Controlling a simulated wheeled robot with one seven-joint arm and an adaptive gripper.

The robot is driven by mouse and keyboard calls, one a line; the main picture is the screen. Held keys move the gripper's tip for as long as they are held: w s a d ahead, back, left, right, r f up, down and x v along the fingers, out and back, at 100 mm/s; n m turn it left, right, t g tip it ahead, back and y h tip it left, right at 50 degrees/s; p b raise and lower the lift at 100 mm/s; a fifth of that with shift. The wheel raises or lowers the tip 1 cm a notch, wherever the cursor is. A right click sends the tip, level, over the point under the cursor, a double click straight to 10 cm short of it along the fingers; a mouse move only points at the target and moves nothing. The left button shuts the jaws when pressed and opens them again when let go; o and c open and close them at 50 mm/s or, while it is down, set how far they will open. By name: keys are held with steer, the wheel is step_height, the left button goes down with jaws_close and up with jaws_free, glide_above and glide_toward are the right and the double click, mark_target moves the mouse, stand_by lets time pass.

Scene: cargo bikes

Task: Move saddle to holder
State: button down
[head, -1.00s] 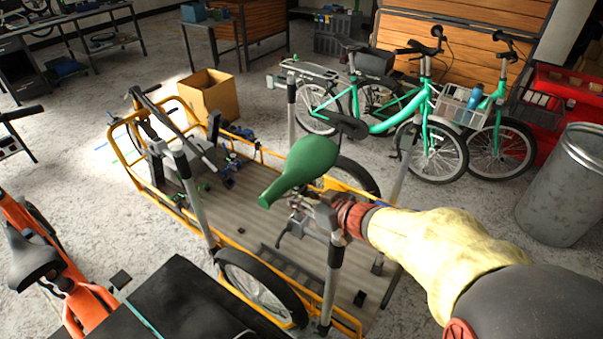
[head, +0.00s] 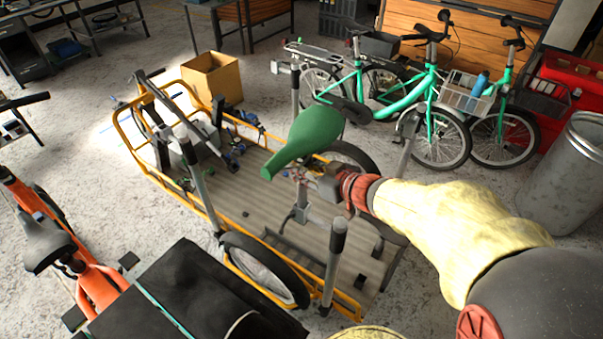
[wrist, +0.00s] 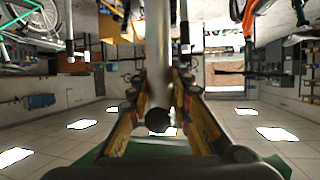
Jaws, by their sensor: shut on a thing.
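The green saddle (head: 306,137) is in the air above the yellow cargo bike, its narrow nose toward the lower left. My gripper (head: 312,178) is just under the saddle. In the wrist view my gripper (wrist: 162,85) has its two fingers on either side of a grey tube (wrist: 159,95), shut on the saddle's post. Part of the saddle's green underside (wrist: 125,150) shows at the bottom there. A grey post shows below my gripper in the head view; I cannot tell whether it belongs to the saddle. I cannot single out the holder.
The cargo bike's deck (head: 240,195) lies under the saddle, with upright grey posts (head: 333,265) at its edges. A cardboard box (head: 212,80) stands behind it. Green bikes (head: 400,100) and a metal bin (head: 568,175) are behind and right. An orange bike (head: 80,265) is at left.

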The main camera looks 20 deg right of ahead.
mark_target(302, 137)
step_height(302, 137, up, 5)
steer(key=shift+f+p, duration=0.2)
steer(key=shift+p, duration=0.85)
steer(key=shift+r, duration=0.25)
steer(key=shift+r+p, duration=0.1)
steer(key=shift+p, duration=0.3)
steer(key=shift+r+p, duration=4.35)
steer(key=shift+p, duration=0.7)
